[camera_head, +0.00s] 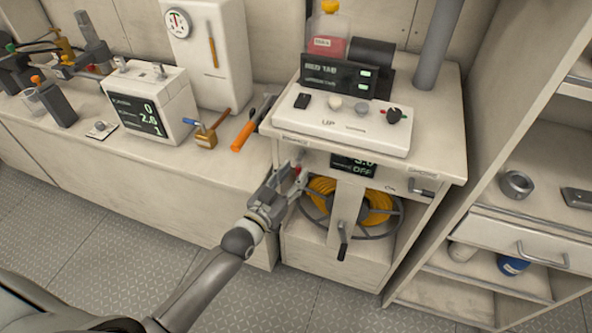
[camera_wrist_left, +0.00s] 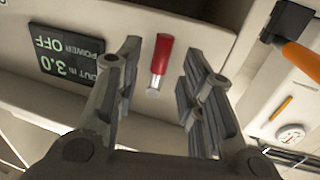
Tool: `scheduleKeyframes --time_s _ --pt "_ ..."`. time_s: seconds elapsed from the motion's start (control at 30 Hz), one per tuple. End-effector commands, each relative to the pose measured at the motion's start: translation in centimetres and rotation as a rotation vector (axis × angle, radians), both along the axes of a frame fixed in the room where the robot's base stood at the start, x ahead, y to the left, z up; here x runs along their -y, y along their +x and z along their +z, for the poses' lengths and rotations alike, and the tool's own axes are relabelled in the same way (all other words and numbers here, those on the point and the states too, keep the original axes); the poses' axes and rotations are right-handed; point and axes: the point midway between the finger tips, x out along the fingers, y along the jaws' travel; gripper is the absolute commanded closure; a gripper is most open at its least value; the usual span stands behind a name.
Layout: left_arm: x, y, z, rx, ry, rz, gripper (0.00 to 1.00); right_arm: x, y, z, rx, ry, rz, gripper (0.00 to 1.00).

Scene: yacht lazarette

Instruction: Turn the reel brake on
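The reel (camera_head: 377,206) with yellow hose sits in the open bay of the cabinet, its dark crank (camera_head: 343,240) in front. A small red-handled lever shows on the cabinet front, upper left of the reel; in the left wrist view this red lever (camera_wrist_left: 161,55) stands between the fingers. I cannot read a brake label on it. My left gripper (camera_head: 292,180) is open around the lever, with gaps on both sides; it also shows in the left wrist view (camera_wrist_left: 162,85). The right gripper is out of view.
A display (camera_head: 353,165) reading 3.0 and OFF sits above the reel. A dark handle (camera_head: 422,187) is at the cabinet's right. The control box (camera_head: 340,124) is on top. An orange-handled tool (camera_head: 244,135) lies on the left counter; shelves stand right.

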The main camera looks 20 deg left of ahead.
Motion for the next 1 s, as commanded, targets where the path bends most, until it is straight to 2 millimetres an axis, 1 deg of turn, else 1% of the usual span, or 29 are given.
scheduleKeyframes --time_s 0.03,0.2,0.5,0.53,0.57,0.8,1.0 --pt "0.2 0.7 0.0 0.000 -0.001 0.000 0.64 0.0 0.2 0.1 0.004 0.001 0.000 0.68" --pt "0.4 1.8 0.0 -0.001 -0.001 0.000 0.64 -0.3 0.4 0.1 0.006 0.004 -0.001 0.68" --pt "0.5 2.0 -0.1 -0.002 -0.001 0.000 0.64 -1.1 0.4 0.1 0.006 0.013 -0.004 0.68" --pt "0.5 2.0 -0.1 -0.002 -0.001 0.000 0.65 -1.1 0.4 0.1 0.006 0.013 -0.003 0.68" --pt "0.5 2.0 -0.1 -0.002 -0.001 0.000 0.69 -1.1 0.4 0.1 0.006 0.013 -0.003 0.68" --pt "0.5 1.9 -0.1 -0.002 -0.001 0.000 1.00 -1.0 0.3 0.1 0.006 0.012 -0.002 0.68" --pt "0.5 1.9 -0.1 -0.002 -0.001 0.000 1.00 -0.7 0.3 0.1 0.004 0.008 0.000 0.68"
